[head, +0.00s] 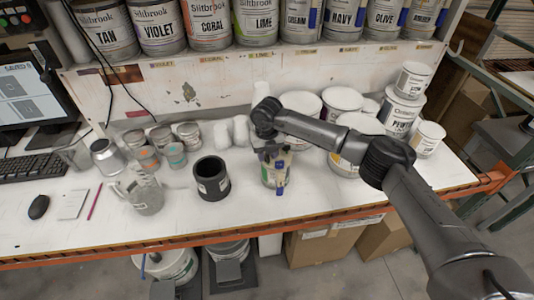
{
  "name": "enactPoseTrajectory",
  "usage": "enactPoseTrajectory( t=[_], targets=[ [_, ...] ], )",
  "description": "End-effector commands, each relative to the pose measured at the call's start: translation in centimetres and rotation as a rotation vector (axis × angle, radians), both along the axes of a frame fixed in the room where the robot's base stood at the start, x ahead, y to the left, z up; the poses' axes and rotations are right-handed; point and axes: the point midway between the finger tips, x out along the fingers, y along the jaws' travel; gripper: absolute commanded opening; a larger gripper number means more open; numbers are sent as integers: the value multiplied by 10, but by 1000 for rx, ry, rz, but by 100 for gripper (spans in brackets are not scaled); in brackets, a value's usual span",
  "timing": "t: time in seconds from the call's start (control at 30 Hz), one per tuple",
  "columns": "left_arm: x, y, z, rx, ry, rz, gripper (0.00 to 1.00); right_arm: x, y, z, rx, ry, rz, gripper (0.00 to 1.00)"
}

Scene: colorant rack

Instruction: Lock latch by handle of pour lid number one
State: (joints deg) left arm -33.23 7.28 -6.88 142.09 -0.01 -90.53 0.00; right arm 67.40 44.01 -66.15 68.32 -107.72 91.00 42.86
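A can (268,175) with a pale and green label stands on the white bench near its front edge, right of the black cup. A small blue part (280,191) shows on its front, and a yellowish part shows higher up; I cannot tell which is the latch handle. My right gripper (272,154) comes down over the top of this can and hides most of its lid. Its fingers are too small and dark to tell whether they are open or shut, or touching the lid. My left gripper is not in view.
A black cup (212,178) and a clear pitcher (146,194) stand left of the can. Several white tubs stand behind my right arm, including a stack (402,109). Labelled cans (208,22) line the shelf above. Free bench lies right of the can.

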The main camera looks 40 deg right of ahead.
Motion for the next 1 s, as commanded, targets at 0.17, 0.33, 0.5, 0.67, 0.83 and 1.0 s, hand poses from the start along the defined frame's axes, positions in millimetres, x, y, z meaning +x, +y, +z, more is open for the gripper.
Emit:
enactPoseTrajectory(
  t=[0.17,0.33,0.5,0.67,0.83,1.0],
  targets=[
    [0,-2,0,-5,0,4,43,0,0,0,-1,0,0,35],
    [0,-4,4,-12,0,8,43,0,0,4,0,0,0,35],
    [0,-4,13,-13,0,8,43,0,0,16,0,-1,-1,35],
    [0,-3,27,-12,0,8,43,0,0,34,0,-1,-1,35],
    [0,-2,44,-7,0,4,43,0,0,57,0,-1,-1,35],
    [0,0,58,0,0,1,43,0,0,76,1,0,-1,35]
  ],
)
